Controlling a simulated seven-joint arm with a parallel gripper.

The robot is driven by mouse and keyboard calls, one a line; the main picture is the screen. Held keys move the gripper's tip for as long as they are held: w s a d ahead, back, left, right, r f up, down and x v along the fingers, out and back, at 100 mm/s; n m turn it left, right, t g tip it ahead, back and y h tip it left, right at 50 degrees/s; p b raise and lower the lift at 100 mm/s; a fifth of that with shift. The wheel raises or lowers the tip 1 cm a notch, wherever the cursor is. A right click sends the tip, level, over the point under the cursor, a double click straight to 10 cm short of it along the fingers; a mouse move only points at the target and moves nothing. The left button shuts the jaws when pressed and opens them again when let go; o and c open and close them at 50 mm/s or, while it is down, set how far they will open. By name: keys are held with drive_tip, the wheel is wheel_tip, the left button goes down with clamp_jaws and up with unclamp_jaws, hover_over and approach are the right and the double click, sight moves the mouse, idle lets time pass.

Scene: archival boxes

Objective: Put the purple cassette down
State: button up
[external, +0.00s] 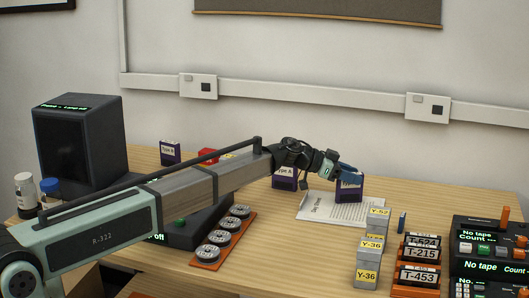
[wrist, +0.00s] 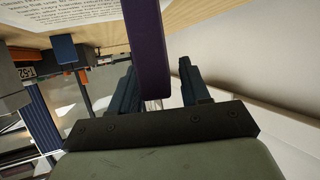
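A purple cassette (external: 349,188) with a white label stands upright on or just above the far right part of a printed white sheet (external: 318,206). My gripper (external: 347,172) is at its upper edge. In the wrist view the purple cassette (wrist: 150,50) extends between my two dark fingers (wrist: 160,75). A gap shows between the cassette and the right finger, and the left finger is close beside it, so the gripper looks open. Whether the left finger touches it, I cannot tell. Another purple cassette (external: 285,179) stands behind my arm, left of the sheet, partly hidden.
A purple "Type B" cassette (external: 170,152) and a red item (external: 207,155) stand at the back left. Grey Y-labelled boxes (external: 368,262), an orange rack of T-labelled tapes (external: 417,270) and a dark device (external: 490,247) stand on the right.

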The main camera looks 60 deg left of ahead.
drive_tip(key=shift+o, duration=0.5)
drive_tip(key=shift+r, duration=0.1)
drive_tip(key=shift+s+r, duration=0.1)
drive_tip(key=shift+s, duration=0.1)
drive_tip(key=v, duration=1.1)
drive_tip(key=shift+s+a+r, duration=0.15)
drive_tip(key=shift+s+a, duration=0.05)
drive_tip(key=shift+a, duration=0.05)
